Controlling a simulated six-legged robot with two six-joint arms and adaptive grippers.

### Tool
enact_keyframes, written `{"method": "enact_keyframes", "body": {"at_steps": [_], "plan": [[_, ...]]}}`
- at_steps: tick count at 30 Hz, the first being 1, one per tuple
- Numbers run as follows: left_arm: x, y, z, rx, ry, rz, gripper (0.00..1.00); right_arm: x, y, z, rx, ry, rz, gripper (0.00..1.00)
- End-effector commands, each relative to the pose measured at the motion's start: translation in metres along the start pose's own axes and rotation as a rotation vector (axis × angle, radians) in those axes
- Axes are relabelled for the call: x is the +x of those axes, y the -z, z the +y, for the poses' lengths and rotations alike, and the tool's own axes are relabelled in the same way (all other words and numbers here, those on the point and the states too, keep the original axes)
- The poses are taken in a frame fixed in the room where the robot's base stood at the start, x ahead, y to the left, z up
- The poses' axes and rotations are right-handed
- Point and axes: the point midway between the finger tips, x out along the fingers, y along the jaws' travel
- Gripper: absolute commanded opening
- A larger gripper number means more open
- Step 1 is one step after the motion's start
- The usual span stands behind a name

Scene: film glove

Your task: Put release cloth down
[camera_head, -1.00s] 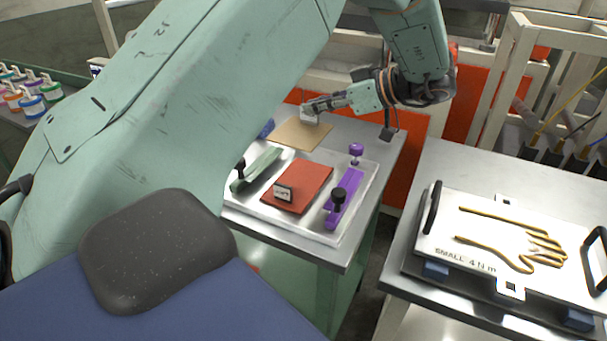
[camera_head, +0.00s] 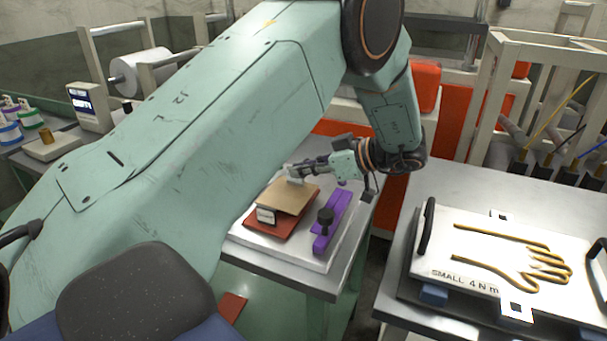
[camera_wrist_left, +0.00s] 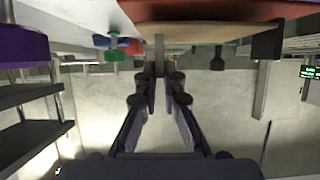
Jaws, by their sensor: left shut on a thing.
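The release cloth is a tan square sheet (camera_head: 285,197) with a pale grey grip block on its back edge. My left gripper (camera_head: 297,172) is shut on that block. The cloth lies over the red sheet (camera_head: 282,229), covering most of it; whether it touches the red sheet all over I cannot tell. In the left wrist view, the cloth (camera_wrist_left: 205,33) is a thin tan strip beside the red sheet (camera_wrist_left: 215,10), and the fingers (camera_wrist_left: 158,75) close at its edge. My right gripper is not in view.
The red sheet is on a pale tray (camera_head: 285,257), with a purple bar (camera_head: 340,213) and black knob at its right. A small labelled block (camera_head: 265,216) stands at the cloth's front. On the right table is a white plate (camera_head: 450,255) with a glove-shaped outline.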

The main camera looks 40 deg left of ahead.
Motion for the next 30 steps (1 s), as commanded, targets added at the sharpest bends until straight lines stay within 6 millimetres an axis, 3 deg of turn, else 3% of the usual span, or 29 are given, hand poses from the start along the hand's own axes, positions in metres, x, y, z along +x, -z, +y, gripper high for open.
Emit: {"method": "enact_keyframes", "body": {"at_steps": [3, 11, 12, 19, 30], "plan": [[0.0057, -0.0097, 0.0007, 0.0, 0.001, 0.0, 0.0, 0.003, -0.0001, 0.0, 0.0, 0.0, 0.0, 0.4], [0.0062, -0.0097, 0.0018, 0.0, 0.001, 0.0, 0.0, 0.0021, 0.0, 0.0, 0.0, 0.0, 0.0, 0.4], [0.0061, -0.0097, 0.0018, 0.0, 0.001, 0.0, 0.1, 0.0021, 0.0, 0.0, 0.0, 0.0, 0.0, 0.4], [0.0059, -0.0095, 0.0017, 0.0, 0.001, 0.0, 0.3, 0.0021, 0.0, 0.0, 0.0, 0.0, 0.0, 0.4], [0.0008, -0.0079, 0.0022, -0.001, -0.001, 0.001, 0.3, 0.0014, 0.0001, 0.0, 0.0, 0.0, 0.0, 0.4]]}}
